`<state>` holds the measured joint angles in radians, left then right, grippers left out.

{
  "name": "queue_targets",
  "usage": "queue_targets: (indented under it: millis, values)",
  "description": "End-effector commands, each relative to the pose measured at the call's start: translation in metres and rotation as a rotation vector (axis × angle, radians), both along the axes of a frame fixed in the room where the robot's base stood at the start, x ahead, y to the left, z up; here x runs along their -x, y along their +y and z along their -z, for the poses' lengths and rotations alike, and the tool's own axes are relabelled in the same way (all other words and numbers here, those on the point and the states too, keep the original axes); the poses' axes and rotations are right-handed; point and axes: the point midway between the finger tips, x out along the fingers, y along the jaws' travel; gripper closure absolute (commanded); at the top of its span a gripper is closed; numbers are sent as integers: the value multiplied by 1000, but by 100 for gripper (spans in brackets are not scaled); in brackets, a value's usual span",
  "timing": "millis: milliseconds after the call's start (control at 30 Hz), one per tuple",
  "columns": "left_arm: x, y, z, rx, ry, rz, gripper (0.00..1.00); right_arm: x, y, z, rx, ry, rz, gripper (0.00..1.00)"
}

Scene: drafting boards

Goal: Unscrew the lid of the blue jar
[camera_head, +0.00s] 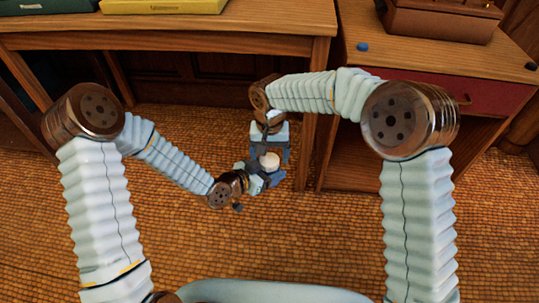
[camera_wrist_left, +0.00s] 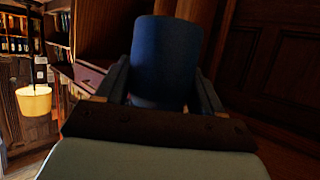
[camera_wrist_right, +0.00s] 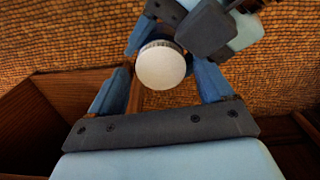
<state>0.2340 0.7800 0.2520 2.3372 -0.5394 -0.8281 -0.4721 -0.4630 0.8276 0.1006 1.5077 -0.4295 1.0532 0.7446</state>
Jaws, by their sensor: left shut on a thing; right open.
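The blue jar (camera_wrist_left: 165,55) is clamped between the fingers of my left gripper (camera_wrist_left: 162,90), with its body filling the middle of the left wrist view. Its round white lid (camera_wrist_right: 161,66) faces the right wrist camera; the lid also shows in the head view (camera_head: 269,160). My right gripper (camera_wrist_right: 163,78) comes down from above and is open, one finger on each side of the lid. A gap shows between the lid and each finger. Most of the jar's body is hidden in the head and right wrist views.
The jar is held in the air in front of a wooden desk (camera_head: 200,22), over a woven floor (camera_head: 210,260). A cabinet (camera_head: 440,62) with a red drawer stands close on the right. A small blue round thing (camera_head: 362,47) and a brown case (camera_head: 440,20) rest on it.

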Motion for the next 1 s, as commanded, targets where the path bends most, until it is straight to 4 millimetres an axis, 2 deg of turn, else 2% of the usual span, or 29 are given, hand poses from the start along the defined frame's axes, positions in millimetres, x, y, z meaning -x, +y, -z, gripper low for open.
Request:
queue_targets:
  millis: [200,367,667,767,1000]
  values:
    - [0,0,0,0,0,0,100,0,3,-33,-4,-3,-3,17]
    - [0,0,0,0,0,-1,100,0,2,-41,-3,-1,13,20]
    - [0,0,0,0,0,-1,100,0,2,-70,4,-3,421,20]
    - [0,0,0,0,0,-1,100,0,1,-67,6,-2,482,20]
    - [0,0,0,0,0,-1,100,1,1,-29,7,1,487,20]
